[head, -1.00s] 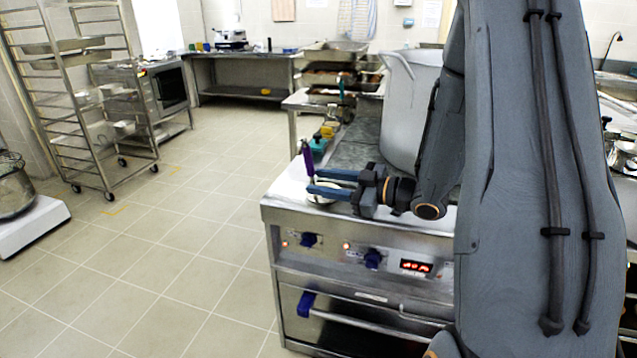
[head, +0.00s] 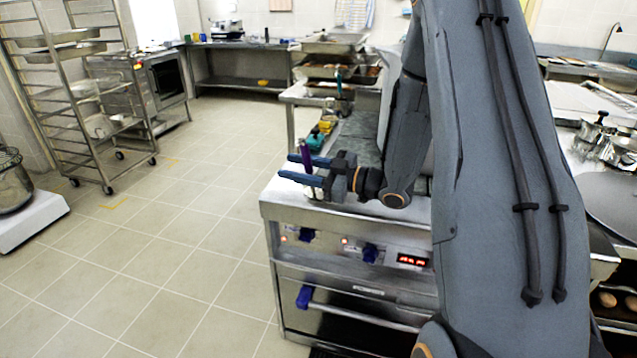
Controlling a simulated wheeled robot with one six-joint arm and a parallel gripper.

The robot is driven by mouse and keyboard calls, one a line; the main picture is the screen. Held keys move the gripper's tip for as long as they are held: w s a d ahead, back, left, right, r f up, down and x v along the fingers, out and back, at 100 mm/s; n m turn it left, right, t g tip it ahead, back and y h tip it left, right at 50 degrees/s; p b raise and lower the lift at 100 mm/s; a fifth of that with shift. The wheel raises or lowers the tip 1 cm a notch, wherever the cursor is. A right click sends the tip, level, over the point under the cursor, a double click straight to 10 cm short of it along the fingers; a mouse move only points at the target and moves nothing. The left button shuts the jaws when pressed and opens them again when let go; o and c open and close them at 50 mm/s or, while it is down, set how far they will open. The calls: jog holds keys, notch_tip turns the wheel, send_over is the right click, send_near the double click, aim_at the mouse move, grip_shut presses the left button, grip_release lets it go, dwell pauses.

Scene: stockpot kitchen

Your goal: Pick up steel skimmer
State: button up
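The steel skimmer appears to be the upright tool with a purple handle (head: 306,157) at the left front corner of the steel stove top. A small pale metal part shows below my fingers there, mostly hidden. My gripper (head: 305,169) points left with its two blue-grey fingers apart. The purple handle stands between them, in front of the far finger and behind the near one. I cannot tell whether either finger touches it.
The stove (head: 350,260) has knobs and a lit display on its front. Behind the handle lie yellow and green items (head: 322,130). A wheeled rack (head: 85,100) stands at the left; the tiled floor (head: 160,260) is clear.

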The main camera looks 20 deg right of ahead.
grip_shut()
dwell(1.4)
